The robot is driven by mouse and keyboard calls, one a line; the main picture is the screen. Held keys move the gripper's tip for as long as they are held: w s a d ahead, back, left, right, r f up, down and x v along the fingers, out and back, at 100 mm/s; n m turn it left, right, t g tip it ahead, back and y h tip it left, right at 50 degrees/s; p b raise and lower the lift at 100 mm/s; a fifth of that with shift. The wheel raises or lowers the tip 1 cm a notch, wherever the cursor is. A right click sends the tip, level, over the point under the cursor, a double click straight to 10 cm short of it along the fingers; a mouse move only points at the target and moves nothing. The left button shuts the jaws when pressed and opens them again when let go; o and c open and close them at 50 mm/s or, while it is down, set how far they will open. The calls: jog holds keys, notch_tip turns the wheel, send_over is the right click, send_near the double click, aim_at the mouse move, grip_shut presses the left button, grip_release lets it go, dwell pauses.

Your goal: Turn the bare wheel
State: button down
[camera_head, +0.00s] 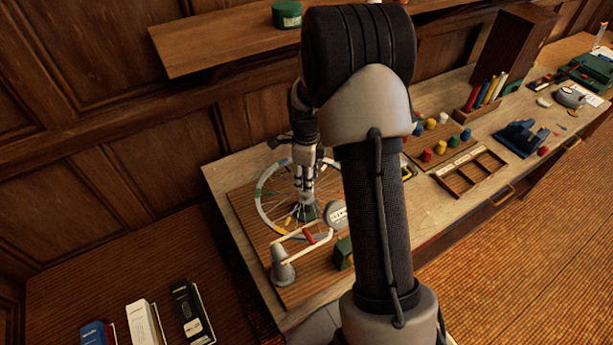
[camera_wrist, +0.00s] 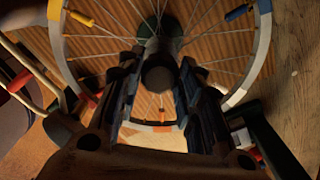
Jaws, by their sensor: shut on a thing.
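The spoked wheel (camera_head: 263,213) lies flat on a wooden board at the near-left end of the long bench. Its pale rim has coloured patches, and it fills much of the wrist view (camera_wrist: 55,45). My gripper (camera_head: 306,205) reaches straight down over the wheel's middle. In the wrist view, my gripper (camera_wrist: 158,65) has its two dark fingers on either side of a dark round hub piece (camera_wrist: 158,76) and is shut on it. Spokes run outward from there, and some carry yellow or blue pieces. My fingers and arm hide part of the hub and rim.
Beside the wheel stand a grey cone (camera_head: 282,272), a pale bar with a red grip (camera_head: 308,236) and a round labelled disc (camera_head: 337,214). Coloured knobs (camera_head: 427,155), a wooden tray (camera_head: 471,174) and a blue rack (camera_head: 521,137) lie further right. A shelf (camera_head: 220,48) overhangs behind.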

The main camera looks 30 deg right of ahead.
dwell(0.4)
jog(key=c, duration=1.1)
grip_release()
notch_tip(320, 180, up, 12)
